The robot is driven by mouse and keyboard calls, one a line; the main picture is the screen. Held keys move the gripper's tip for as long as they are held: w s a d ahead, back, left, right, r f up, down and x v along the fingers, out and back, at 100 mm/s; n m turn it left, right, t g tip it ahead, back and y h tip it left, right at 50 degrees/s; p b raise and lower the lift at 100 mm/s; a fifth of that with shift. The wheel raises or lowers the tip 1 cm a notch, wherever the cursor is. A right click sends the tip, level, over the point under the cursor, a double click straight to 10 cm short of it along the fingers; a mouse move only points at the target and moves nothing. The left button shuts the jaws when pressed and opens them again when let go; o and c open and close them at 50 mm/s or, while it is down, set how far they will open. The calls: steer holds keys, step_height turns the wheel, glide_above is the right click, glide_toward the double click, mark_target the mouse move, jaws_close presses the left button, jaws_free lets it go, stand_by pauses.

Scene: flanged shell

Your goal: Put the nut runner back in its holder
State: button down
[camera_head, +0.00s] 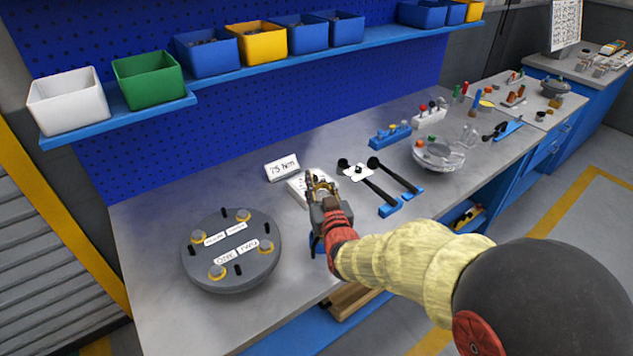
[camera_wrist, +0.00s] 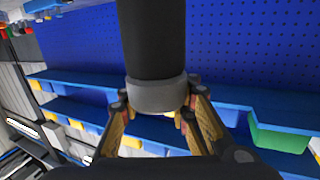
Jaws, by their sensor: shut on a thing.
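My gripper (camera_head: 320,185) is over the workbench, right of the grey flanged shell (camera_head: 230,285) and in front of a white block. In the wrist view my gripper (camera_wrist: 158,112) is shut on a thick black cylinder with a grey collar, which I take to be the nut runner (camera_wrist: 152,45). Its far end runs out of the top of the frame. In the head view the tool is mostly hidden by my gripper. A blue piece (camera_head: 314,246) shows just below my gripper; I cannot tell whether it is the holder or whether the tool touches it.
A sign card (camera_head: 282,168) stands behind the white block (camera_head: 297,188). Two black long-handled tools (camera_head: 380,190) with blue ends lie to the right. Farther right are a blue rack (camera_head: 390,135) and a round glassy part (camera_head: 438,155). A shelf with bins (camera_head: 150,80) overhangs the back.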

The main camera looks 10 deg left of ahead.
steer(key=shift+f, duration=0.1)
steer(key=c, duration=1.3)
jaws_free()
steer(key=shift+o, duration=0.2)
steer(key=shift+f, duration=0.1)
steer(key=f+v, duration=0.1)
steer(key=v, duration=1.1)
steer(key=shift+r, duration=0.45)
steer(key=shift+f, duration=0.15)
